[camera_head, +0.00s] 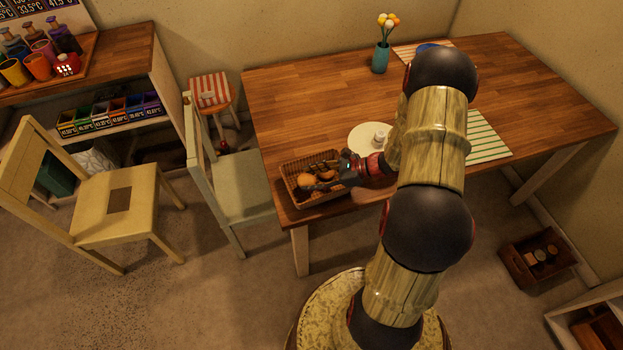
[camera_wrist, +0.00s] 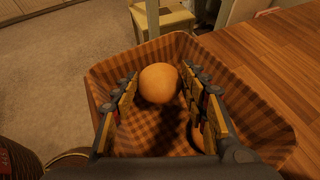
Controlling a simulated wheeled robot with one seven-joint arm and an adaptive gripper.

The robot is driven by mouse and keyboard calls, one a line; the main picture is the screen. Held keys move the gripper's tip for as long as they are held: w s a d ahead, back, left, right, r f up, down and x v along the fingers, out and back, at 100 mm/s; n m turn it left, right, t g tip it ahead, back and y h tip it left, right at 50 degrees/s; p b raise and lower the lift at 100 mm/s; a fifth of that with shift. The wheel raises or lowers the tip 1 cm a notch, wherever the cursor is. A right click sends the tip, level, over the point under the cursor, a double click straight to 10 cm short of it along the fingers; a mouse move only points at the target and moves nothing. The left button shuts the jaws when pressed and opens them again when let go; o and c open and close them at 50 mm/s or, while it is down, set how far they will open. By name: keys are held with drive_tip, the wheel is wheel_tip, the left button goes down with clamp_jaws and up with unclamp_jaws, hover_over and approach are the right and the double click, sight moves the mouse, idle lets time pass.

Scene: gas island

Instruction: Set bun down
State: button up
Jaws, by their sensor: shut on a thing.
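A round golden-brown bun (camera_head: 305,181) sits between the fingertips of my gripper (camera_head: 312,183) at the wicker basket. In the wrist view, the bun (camera_wrist: 159,83) lies between the two fingers of my gripper (camera_wrist: 160,86), which is shut on it. The woven basket (camera_head: 287,170) stands at the table's near left corner. The basket (camera_wrist: 250,105) surrounds the fingers in the wrist view, and its checked bottom shows below the bun. I cannot tell whether the bun touches the bottom. Another brownish shape shows behind my fingers in the head view, partly hidden.
The wooden table (camera_head: 310,95) has much free room at the back. A pale round plate (camera_head: 358,142) with a small white item (camera_head: 380,138) is right of the basket. A teal vase (camera_head: 381,58) stands farther back. A green chair (camera_head: 238,185) is close on the left.

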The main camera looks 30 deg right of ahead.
drive_tip(key=shift+f, duration=0.45)
drive_tip(key=shift+f+b, duration=0.2)
drive_tip(key=shift+b, duration=0.1)
drive_tip(key=o, duration=1.2)
drive_tip(key=shift+o, duration=0.2)
